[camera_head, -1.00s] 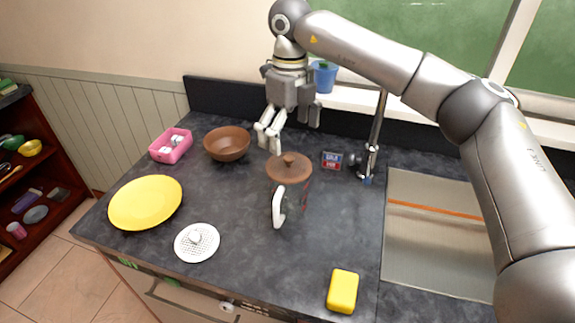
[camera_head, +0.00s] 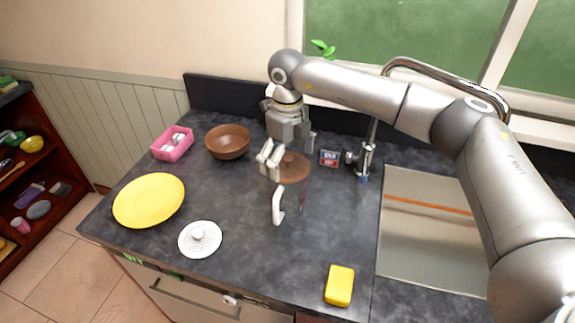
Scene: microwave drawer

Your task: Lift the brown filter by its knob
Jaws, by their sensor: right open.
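The brown filter (camera_head: 294,170) is a round brown disc with a small knob on top. It sits on a clear glass jug (camera_head: 293,196) with a white handle (camera_head: 278,206), in the middle of the dark counter. My right gripper (camera_head: 270,168) is open, fingers pointing down, at the filter's left edge. Its fingers overlap the filter's left side in the picture; the knob is partly hidden behind them. I cannot tell whether they touch. My left gripper is not in view.
A white perforated disc with a knob (camera_head: 200,239) and a yellow plate (camera_head: 149,200) lie at left. A brown bowl (camera_head: 228,142) and a pink box (camera_head: 173,144) stand behind. A yellow sponge (camera_head: 339,286) lies at the front; a sink (camera_head: 425,240) and tap (camera_head: 368,150) are at right.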

